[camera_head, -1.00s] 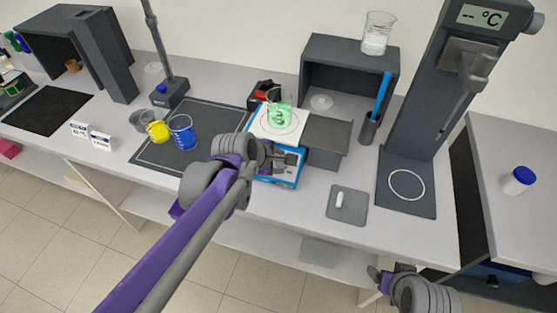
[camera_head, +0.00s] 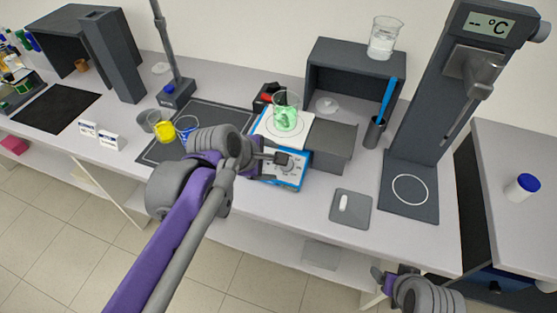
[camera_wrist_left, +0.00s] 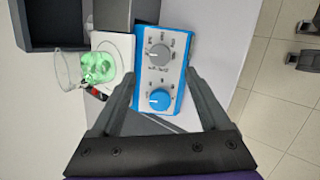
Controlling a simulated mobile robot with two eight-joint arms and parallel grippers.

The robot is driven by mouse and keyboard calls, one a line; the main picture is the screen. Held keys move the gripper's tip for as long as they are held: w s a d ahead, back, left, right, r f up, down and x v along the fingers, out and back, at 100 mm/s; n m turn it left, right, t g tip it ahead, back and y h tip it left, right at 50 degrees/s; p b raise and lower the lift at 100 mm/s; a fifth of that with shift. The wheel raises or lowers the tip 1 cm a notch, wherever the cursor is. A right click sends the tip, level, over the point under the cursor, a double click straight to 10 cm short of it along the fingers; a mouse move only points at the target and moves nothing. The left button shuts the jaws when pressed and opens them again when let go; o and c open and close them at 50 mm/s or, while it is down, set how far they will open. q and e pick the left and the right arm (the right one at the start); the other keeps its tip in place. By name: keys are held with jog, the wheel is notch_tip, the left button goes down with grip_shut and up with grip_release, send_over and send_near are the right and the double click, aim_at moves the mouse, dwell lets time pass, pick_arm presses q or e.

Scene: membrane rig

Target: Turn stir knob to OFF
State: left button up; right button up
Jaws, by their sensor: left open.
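The blue stirrer (camera_head: 291,187) has a white top plate (camera_head: 268,133) and a sloped front panel. In the left wrist view its panel (camera_wrist_left: 176,75) carries a grey knob (camera_wrist_left: 158,52) and a blue knob (camera_wrist_left: 159,100); their labels are too blurred to read. A beaker of green liquid (camera_head: 285,118) stands on the plate. My left gripper (camera_wrist_left: 160,88) is open, its fingers to either side of the panel in that view, with nothing between them gripped. In the head view it (camera_head: 278,158) is over the panel's front. My right gripper (camera_head: 384,279) is low at the bottom right; its jaws are unclear.
A grey shelf box (camera_head: 335,62) with a beaker (camera_head: 384,38) on top stands behind right. A grey pad with a white piece (camera_head: 349,209) lies right of the stirrer. A tall rig with a display (camera_head: 440,90) stands farther right.

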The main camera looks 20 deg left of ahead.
pick_arm(q)
jog(key=shift+v, duration=1.25)
jog(key=s+a+f+m+g+y, duration=0.1)
jog(key=s+a+f+m+y, duration=0.1)
jog(key=s+f+m, duration=1.1)
jog(key=m, duration=0.6)
jog(key=shift+f+g+y, duration=0.3)
jog(key=shift+f+g, duration=0.05)
jog(key=shift+g, duration=0.05)
